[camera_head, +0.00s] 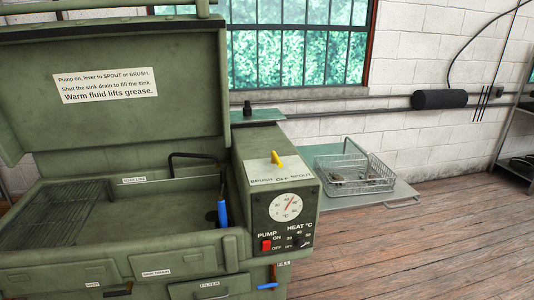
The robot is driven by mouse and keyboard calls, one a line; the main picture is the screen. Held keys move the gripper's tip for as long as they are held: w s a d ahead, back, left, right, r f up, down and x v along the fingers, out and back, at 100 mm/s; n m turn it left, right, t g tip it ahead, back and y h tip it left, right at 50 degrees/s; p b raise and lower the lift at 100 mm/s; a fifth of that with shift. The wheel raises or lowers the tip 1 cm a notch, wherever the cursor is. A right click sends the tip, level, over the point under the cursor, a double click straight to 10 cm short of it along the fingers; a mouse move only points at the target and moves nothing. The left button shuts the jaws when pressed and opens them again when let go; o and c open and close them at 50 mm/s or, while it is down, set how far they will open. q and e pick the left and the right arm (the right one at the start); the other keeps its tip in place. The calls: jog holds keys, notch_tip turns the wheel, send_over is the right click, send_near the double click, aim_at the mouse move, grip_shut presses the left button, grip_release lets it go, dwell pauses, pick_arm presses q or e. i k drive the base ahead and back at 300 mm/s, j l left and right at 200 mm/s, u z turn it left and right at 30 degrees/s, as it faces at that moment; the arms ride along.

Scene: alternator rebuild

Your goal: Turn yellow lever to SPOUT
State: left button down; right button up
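The yellow lever (277,160) sits on top of the green control box (250,197) at the right of the parts washer. A white label plate (265,170) under it reads BRUSH, OFF and SPOUT from left to right. The lever stands near the middle of the plate, above the word OFF, with its tip leaning slightly left and away from me. Nothing touches it. Neither of my grippers shows in the head view, so I cannot see whether they are open or shut.
The raised lid (110,125) stands left of the lever. The box front has a dial (285,206), a red pump switch (266,246) and a heat knob (301,243). A wire basket (353,177) with parts rests on the side shelf (398,192).

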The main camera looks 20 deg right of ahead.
aim_at(275, 159)
jog(key=i, duration=0.15)
jog(key=i+z, duration=0.15)
jog(key=z, duration=0.2)
jog(key=i+z, duration=0.1)
jog(key=z, duration=0.25)
jog(key=i+j+z, duration=0.1)
jog(key=z, duration=0.25)
